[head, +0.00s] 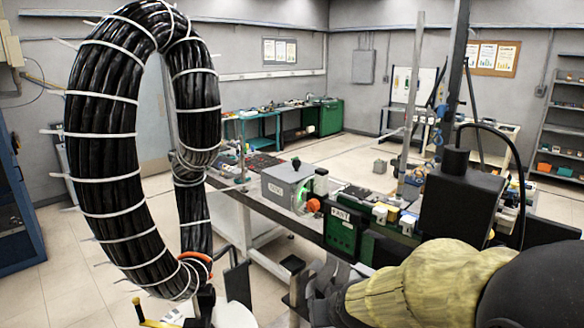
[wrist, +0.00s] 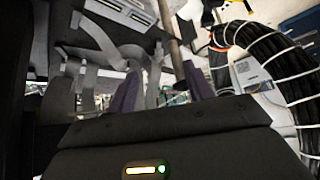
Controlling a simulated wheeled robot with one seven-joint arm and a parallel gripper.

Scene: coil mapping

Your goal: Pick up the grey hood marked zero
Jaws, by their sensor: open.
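A grey box-shaped hood (head: 287,184) with a small pale label on its front sits on the long bench in the middle of the head view. The label is too small to read surely. A black knob stands on its top, and a green glow shows at its right side. My gripper (head: 318,283) is in front of the bench, lower and nearer than the hood and apart from it. In the wrist view my gripper (wrist: 160,88) shows two dark purplish fingers spread apart with nothing held between them. I cannot make out the hood in the wrist view.
A big black cable coil with white ties (head: 105,130) stands at the left and also shows in the wrist view (wrist: 270,60). A green box with a label (head: 342,231) is right of the hood. An upright post (head: 410,100) rises behind the bench. Floor is open behind.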

